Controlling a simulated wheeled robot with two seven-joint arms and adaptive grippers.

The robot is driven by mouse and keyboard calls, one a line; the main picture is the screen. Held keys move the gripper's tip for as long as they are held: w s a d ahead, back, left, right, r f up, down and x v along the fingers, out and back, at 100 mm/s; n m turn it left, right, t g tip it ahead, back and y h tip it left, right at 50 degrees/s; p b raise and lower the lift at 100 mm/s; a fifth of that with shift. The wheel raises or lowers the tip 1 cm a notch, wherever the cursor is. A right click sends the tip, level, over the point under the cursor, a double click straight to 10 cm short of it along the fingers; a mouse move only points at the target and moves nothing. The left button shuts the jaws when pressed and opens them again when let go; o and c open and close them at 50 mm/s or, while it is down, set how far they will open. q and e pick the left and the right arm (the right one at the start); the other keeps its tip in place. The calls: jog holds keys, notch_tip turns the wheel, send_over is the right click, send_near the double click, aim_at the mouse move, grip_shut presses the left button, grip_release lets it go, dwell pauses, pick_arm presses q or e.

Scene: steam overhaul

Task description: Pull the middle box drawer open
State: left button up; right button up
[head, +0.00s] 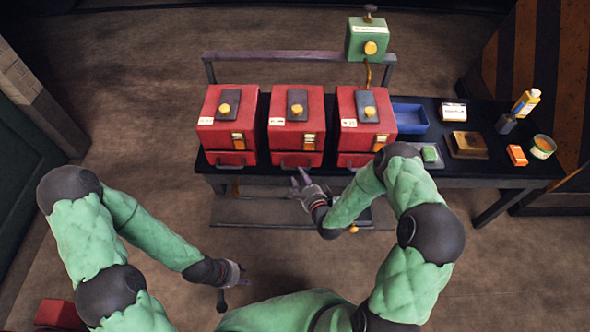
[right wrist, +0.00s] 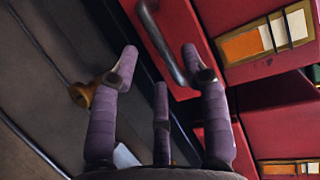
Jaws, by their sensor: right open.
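The middle red box (head: 296,107) stands on the dark table between two similar red boxes. Its drawer (head: 284,158) is a low red front below the box, with a grey bar handle (head: 296,163); it looks shut. My right gripper (head: 301,180) is open and empty, just in front of and below this drawer. In the right wrist view, the purple fingers (right wrist: 160,70) are spread, with a grey bar handle (right wrist: 163,45) on a red front beyond them; touching is not evident. My left gripper (head: 241,277) hangs low at the left, away from the boxes; its finger opening is unclear.
The left red box (head: 229,107) and right red box (head: 366,107) flank the middle one. A blue tray (head: 410,118), a green block (head: 430,154), bottle (head: 526,103) and small items lie on the table's right. A lower shelf (head: 260,212) runs under the table.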

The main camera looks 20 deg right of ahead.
jog(key=shift+b+x, duration=0.5)
jog(key=shift+x, duration=2.05)
jog(key=shift+s, duration=0.1)
grip_shut()
